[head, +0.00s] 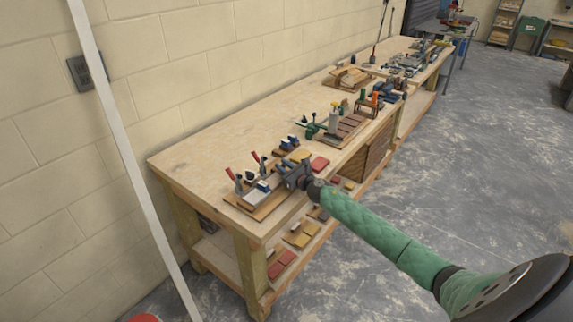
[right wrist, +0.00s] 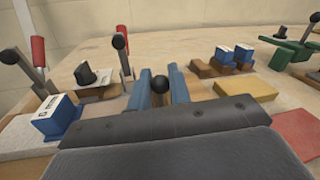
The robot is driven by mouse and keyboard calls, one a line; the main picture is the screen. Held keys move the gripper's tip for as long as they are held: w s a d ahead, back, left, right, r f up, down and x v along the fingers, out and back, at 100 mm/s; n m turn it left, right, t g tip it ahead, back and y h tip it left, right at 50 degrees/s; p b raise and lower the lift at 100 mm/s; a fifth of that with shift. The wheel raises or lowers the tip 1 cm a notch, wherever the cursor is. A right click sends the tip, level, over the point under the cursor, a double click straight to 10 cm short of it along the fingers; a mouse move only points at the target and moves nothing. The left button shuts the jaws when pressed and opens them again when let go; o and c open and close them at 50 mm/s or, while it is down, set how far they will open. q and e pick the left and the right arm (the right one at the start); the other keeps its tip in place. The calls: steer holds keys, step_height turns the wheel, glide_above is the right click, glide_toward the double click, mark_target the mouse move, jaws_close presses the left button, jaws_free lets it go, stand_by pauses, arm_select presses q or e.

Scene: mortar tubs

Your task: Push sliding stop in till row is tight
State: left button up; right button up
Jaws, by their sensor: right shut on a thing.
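My right gripper (head: 290,172) reaches over the front edge of the near workbench to a wooden fixture board (head: 240,203). The part under the knob is hidden by the gripper body, so I cannot tell how the stop sits against the row. A blue block with a white top (right wrist: 55,117) stands on a pale slab to the left. Two red-handled toggle clamps (right wrist: 38,52) stand behind. My left gripper is out of view.
Right of the gripper lie a yellow block (right wrist: 245,88) and a red block (head: 319,163). Blue-and-white blocks on brown pieces (right wrist: 228,58) and a green clamp (head: 312,126) stand beyond. The bench top (head: 205,150) behind is clear. A lower shelf holds more pieces.

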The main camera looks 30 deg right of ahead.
steer(key=o, duration=0.8)
steer(key=shift+a, duration=0.1)
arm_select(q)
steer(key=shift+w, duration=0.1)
